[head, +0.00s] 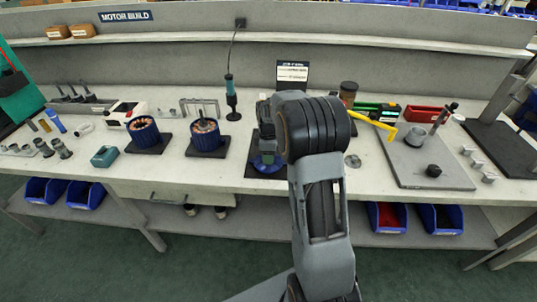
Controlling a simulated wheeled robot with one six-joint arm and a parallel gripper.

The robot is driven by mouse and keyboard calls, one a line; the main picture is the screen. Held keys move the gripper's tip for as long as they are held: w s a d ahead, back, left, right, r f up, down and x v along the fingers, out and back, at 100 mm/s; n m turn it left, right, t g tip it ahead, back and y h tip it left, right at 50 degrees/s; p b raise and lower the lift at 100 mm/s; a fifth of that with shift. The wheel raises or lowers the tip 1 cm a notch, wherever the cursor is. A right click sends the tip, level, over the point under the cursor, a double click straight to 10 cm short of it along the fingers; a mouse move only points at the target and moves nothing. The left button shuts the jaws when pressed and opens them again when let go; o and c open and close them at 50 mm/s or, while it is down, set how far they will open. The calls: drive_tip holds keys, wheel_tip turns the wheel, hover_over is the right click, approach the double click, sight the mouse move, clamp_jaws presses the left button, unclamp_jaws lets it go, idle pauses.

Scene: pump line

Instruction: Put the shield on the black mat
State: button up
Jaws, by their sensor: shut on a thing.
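A round blue piece, which looks like the shield (268,166), is at the lower end of my gripper (267,150), over a black mat (252,173) in the middle of the bench. My gripper is shut on it, pointing down, with my arm in front hiding its right side. I cannot tell whether the shield touches the mat or is just above it. Two more black mats each bear a blue motor stator with copper windings, the left one (145,133) and the right one (206,134).
A screwdriver (231,100) hangs upright behind. A small sign (292,73) stands at the back. At right are a yellow-handled tool (386,128), a red bin (426,114) and a grey plate (410,172) with a post. A teal box (104,156) is at left.

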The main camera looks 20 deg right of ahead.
drive_tip(key=shift+f+b, duration=0.3)
drive_tip(key=shift+f, duration=0.3)
idle(0.5)
drive_tip(key=o, duration=1.2)
drive_tip(key=shift+o, duration=0.2)
drive_tip(key=shift+r, duration=0.15)
wheel_tip(320, 180, up, 6)
drive_tip(key=p, duration=0.4)
drive_tip(key=shift+p, duration=0.3)
